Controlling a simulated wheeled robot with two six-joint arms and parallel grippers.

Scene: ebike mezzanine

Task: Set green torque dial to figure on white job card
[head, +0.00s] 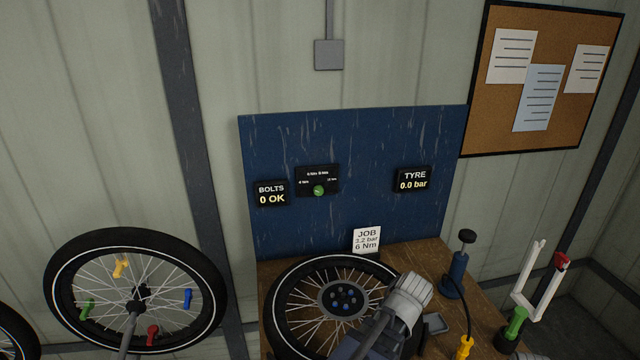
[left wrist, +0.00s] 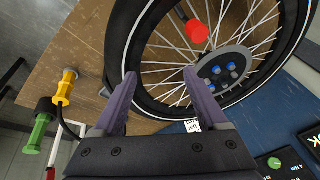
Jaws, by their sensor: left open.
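The green torque dial (head: 319,190) sits on a black panel (head: 328,172) on the blue board; small Nm figures ring it, and I cannot tell which its mark points to. It also shows at the lower right of the left wrist view (left wrist: 274,163). The white job card (head: 366,240) stands at the board's foot and reads 3.2 bar and 6 Nm. My left gripper (left wrist: 160,75) is open and empty over the table, by the wheel rim, apart from the dial. In the head view its fingers are hidden. My right gripper is not in view.
A wheel (head: 288,345) lies on the wooden table (head: 475,289). A blue pump (head: 456,275) stands to its right. The board bears displays reading BOLTS 0 OK (head: 271,194) and TYRE 0.0 bar (head: 413,180). A red-ended tool (left wrist: 197,32) is over the wheel.

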